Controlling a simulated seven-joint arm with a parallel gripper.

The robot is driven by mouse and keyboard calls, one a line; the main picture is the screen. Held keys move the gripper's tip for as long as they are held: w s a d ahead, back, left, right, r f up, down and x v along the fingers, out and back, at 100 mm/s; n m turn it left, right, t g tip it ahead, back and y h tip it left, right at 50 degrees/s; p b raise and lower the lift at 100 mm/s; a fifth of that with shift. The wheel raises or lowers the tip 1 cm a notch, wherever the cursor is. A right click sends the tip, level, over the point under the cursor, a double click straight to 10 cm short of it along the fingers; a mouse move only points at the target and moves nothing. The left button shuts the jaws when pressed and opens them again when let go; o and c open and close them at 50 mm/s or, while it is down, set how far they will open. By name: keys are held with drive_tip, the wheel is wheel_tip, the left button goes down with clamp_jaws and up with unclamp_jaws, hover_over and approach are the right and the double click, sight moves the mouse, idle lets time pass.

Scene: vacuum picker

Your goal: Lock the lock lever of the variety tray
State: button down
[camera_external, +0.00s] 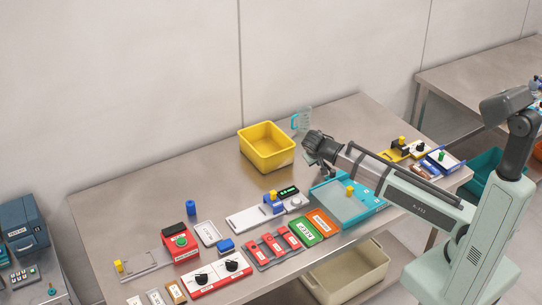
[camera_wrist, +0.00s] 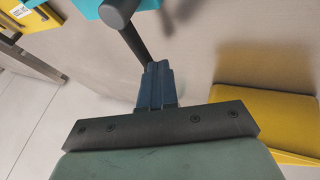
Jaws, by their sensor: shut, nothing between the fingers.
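The teal tray (camera_external: 372,208) lies at the front right of the table, with a pale panel and a small yellow knob on it. I cannot read a name on it. In the wrist view a teal part (camera_wrist: 92,8) shows at the top edge. A dark grey lever with a round end (camera_wrist: 118,12) runs from there down to my fingertips. My gripper (camera_external: 322,161) is over the tray's back left side. Its fingers (camera_wrist: 157,68) are shut and empty, at or very near the lever's lower end; I cannot tell whether they touch. My arm hides part of the tray.
A yellow bin (camera_external: 266,160) stands behind and left of my gripper; it also shows in the wrist view (camera_wrist: 265,105). Left of the tray are green and orange labelled blocks (camera_external: 306,231) and red parts (camera_external: 273,246). Yellow and blue fixtures (camera_external: 420,152) stand to the right. The back left tabletop is clear.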

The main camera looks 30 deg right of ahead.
drive_tip(key=shift+w+d, duration=0.15)
drive_tip(key=shift+d, duration=0.15)
drive_tip(key=shift+w+d, duration=0.1)
drive_tip(key=shift+d, duration=0.3)
drive_tip(key=shift+w+d+m+g+h, duration=0.25)
drive_tip(key=shift+d+m, duration=0.2)
drive_tip(key=shift+m, duration=0.45)
drive_tip(key=shift+s+d, duration=0.25)
drive_tip(key=shift+d, duration=0.55)
drive_tip(key=shift+s+d, duration=0.25)
drive_tip(key=shift+d, duration=0.55)
drive_tip(key=shift+s+d, duration=0.6)
drive_tip(key=shift+d, duration=0.35)
drive_tip(key=shift+s+d+m+g+h, duration=0.1)
drive_tip(key=shift+d+m+g+h, duration=0.3)
drive_tip(key=shift+m, duration=0.3)
drive_tip(key=shift+s+d, duration=0.15)
drive_tip(key=shift+s, duration=0.3)
drive_tip(key=shift+s+d+m+g, duration=0.15)
drive_tip(key=shift+s+m+g, duration=0.3)
drive_tip(key=shift+m, duration=0.25)
